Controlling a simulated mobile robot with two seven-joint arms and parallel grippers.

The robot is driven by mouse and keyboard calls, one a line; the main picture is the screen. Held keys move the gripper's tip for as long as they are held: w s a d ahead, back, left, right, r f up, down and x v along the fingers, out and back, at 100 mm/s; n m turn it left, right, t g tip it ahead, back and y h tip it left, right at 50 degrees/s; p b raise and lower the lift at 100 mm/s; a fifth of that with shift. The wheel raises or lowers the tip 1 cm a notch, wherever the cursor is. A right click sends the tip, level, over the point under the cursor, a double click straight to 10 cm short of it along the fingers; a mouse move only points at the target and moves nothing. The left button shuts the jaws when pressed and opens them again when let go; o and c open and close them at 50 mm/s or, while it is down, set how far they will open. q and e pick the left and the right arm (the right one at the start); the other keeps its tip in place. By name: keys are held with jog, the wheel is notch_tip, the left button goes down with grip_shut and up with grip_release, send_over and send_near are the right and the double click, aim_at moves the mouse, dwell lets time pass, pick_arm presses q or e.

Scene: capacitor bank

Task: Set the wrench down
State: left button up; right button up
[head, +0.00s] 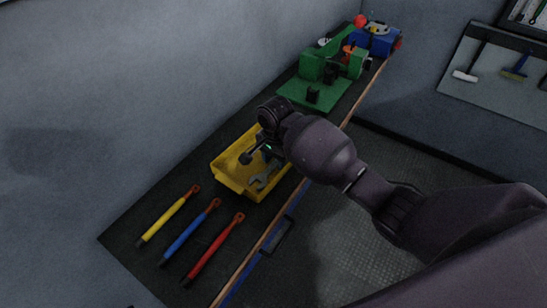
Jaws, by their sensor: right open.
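The grey wrench (262,181) lies in the yellow tray (228,178) on the dark workbench, its open jaw end showing near the tray's right side. The rest of it is hidden by my gripper and arm. My right gripper (256,160) is over the tray, pointing down into it, with its jaws open. I cannot tell whether its fingers touch the wrench. My left gripper is not in view.
A yellow (168,216), a blue (191,231) and a red (214,248) handled tool lie on the bench left of the tray. A green machine (318,82) and a blue one (378,42) stand at the far end. Walls border the bench.

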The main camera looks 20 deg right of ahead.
aim_at(276, 163)
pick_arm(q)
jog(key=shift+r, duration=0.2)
pick_arm(e)
notch_tip(276, 163, up, 12)
jog(key=shift+f, duration=0.25)
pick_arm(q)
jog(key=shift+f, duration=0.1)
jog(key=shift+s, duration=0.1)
